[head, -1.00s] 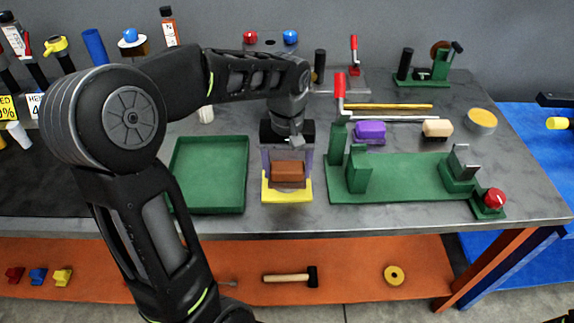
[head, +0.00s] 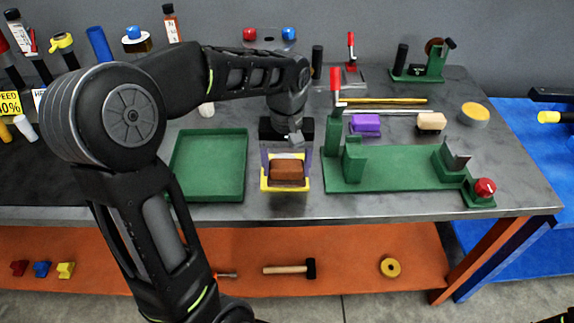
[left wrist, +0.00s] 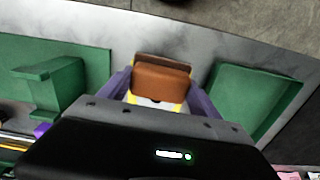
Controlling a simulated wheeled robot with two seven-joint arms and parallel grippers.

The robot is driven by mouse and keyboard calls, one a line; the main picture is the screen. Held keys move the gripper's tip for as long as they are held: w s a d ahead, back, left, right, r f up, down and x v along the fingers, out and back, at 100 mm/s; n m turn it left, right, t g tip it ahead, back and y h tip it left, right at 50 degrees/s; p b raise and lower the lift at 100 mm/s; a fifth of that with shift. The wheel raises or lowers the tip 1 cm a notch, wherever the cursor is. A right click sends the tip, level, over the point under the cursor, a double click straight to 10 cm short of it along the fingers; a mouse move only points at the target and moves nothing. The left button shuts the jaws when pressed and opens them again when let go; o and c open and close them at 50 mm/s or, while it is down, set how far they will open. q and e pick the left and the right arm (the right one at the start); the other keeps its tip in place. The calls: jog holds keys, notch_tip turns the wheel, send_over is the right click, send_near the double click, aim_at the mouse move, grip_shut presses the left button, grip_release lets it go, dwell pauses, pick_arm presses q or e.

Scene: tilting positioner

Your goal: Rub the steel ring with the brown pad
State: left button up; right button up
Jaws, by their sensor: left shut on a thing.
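My left gripper (head: 287,160) points down with its purple-grey fingers shut on the sides of the brown pad (head: 288,171). The pad also shows between the fingers in the left wrist view (left wrist: 160,82). It is over a yellow holder (head: 286,189) near the table's front edge; I cannot tell whether they touch. I cannot clearly make out a steel ring.
An empty green tray (head: 208,196) lies left of the pad. A red knob (head: 485,187) sits at the fixture's right corner. A purple block (head: 365,124), a tan block (head: 431,121) and rods stand behind the fixture.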

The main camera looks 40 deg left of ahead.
pick_arm(q)
jog(key=shift+w+a+r+p, duration=0.15)
jog(key=shift+r+p, duration=0.15)
jog(key=shift+r, duration=0.35)
jog(key=shift+w+a+r+p, duration=0.15)
jog(key=shift+r+p, duration=0.15)
jog(key=shift+r, duration=0.3)
notch_tip(320, 180, up, 5)
jog(key=p, duration=0.3)
jog(key=shift+d+f+p, duration=0.15)
jog(key=shift+f+p, duration=0.05)
jog(key=shift+p, duration=0.1)
jog(key=shift+f, duration=0.15)
